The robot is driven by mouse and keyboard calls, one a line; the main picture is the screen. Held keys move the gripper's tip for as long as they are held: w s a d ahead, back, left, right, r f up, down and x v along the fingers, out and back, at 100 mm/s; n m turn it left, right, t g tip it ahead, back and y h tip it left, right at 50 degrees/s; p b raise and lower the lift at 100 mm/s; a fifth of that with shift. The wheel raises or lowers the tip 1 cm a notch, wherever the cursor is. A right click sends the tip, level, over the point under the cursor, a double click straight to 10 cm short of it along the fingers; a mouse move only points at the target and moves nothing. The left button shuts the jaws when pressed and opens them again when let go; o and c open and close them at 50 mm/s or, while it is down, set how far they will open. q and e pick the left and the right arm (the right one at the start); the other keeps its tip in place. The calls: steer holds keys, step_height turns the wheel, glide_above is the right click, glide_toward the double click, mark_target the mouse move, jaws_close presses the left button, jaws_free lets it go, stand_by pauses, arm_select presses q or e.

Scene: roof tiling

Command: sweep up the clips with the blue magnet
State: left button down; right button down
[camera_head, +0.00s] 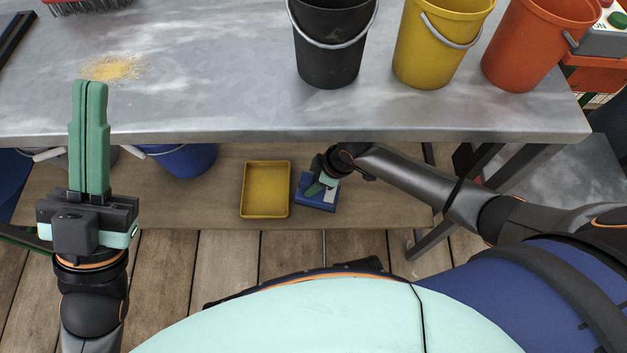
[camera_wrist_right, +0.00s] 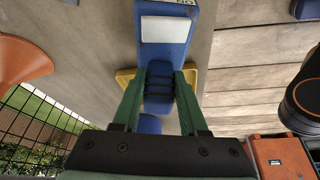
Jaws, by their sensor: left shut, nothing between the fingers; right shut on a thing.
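The blue magnet (camera_head: 316,204), a block with a pale label, is held by my right gripper (camera_head: 320,185) below the bench top, just right of the yellow tray. The right wrist view shows the magnet (camera_wrist_right: 165,50) with its ribbed grip between the green fingers of the right gripper (camera_wrist_right: 160,85). Whether the magnet touches the lower shelf, I cannot tell. My left gripper (camera_head: 89,90) is shut and empty, fingers pointing up in front of the bench edge. I cannot make out any clips in either view.
The yellow tray (camera_head: 265,213) stands on the lower wooden shelf (camera_head: 365,215). A blue bucket (camera_head: 185,160) stands left of it. The grey bench top (camera_head: 220,70) overhangs the shelf and carries black (camera_head: 332,50), yellow (camera_head: 435,50) and orange (camera_head: 530,50) buckets and yellowish powder (camera_head: 113,68).

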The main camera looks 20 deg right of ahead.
mark_target(311, 178)
steer(key=shift+r+p, duration=1.5)
steer(key=shift+p, duration=0.05)
steer(key=shift+a, duration=0.15)
